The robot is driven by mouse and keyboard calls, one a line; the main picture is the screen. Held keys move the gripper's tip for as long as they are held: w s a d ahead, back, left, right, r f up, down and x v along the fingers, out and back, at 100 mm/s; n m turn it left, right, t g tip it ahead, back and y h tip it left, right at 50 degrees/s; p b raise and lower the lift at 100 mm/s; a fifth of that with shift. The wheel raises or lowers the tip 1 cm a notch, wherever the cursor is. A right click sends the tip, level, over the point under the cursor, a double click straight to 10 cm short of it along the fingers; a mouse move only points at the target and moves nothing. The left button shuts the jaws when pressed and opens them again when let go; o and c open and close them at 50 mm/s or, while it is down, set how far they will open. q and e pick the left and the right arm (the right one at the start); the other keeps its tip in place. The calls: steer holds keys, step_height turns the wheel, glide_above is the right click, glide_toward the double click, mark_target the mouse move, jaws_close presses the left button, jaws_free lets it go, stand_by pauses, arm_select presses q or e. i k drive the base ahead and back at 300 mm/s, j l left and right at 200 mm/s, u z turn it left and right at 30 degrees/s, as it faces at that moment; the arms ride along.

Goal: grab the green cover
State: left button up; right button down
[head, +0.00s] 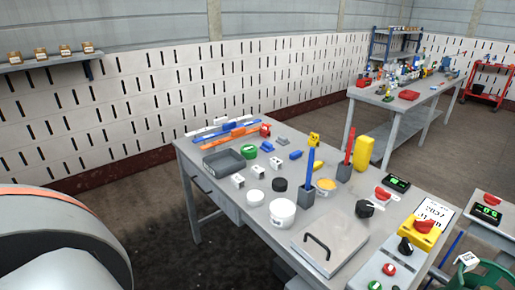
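A small round green piece (249,152), which looks like a cover, is on the grey workbench (205,187). It is near the back left, just right of a dark grey tray (224,160). A white round tub (282,213) stands nearer the front, with a black round piece (280,184) behind it. Neither of my grippers is in view.
White and grey blocks (257,171) lie in front of the green piece. A blue post (310,162) and yellow box (364,153) stand upright to the right. A grey panel with a black handle (330,240) is at the front. Blue and orange tools lie along the back.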

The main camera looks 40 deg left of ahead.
mark_target(249, 152)
steer(key=j+z, duration=0.2)
steer(key=j, duration=0.8)
steer(key=j+z, duration=0.2)
steer(key=j, duration=0.8)
steer(key=k, duration=0.05)
